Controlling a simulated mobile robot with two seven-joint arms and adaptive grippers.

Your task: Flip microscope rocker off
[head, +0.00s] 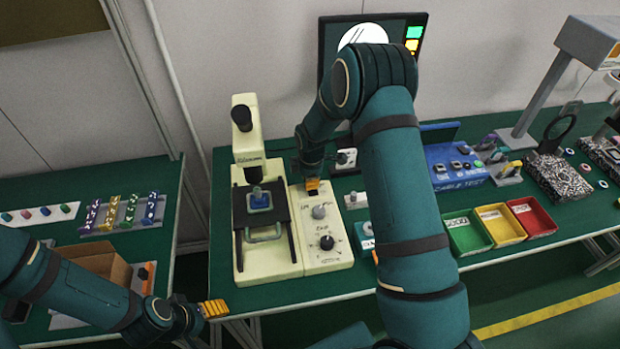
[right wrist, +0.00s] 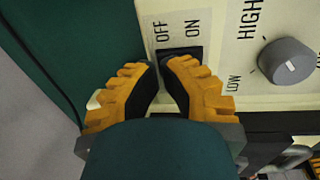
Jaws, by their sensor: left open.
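The cream microscope (head: 250,150) stands on the green bench, its cream control box (head: 326,262) on its right side. The black rocker (right wrist: 181,57) shows in the right wrist view between the OFF and ON labels; the fingers partly cover it, and which side is down is unclear. My right gripper (head: 312,186) reaches down over the control box's far end. In the right wrist view its orange fingertips (right wrist: 160,64) are close together at the rocker; contact is unclear. My left gripper (head: 214,308) is open, low at the left, away from the microscope.
The grey HIGH/LOW knob (right wrist: 286,61) is right of the rocker. A blue sample (head: 259,199) sits on the microscope stage. Coloured bins (head: 490,225) stand right of my right arm. A cardboard box (head: 100,262) is on the left bench, near my left arm.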

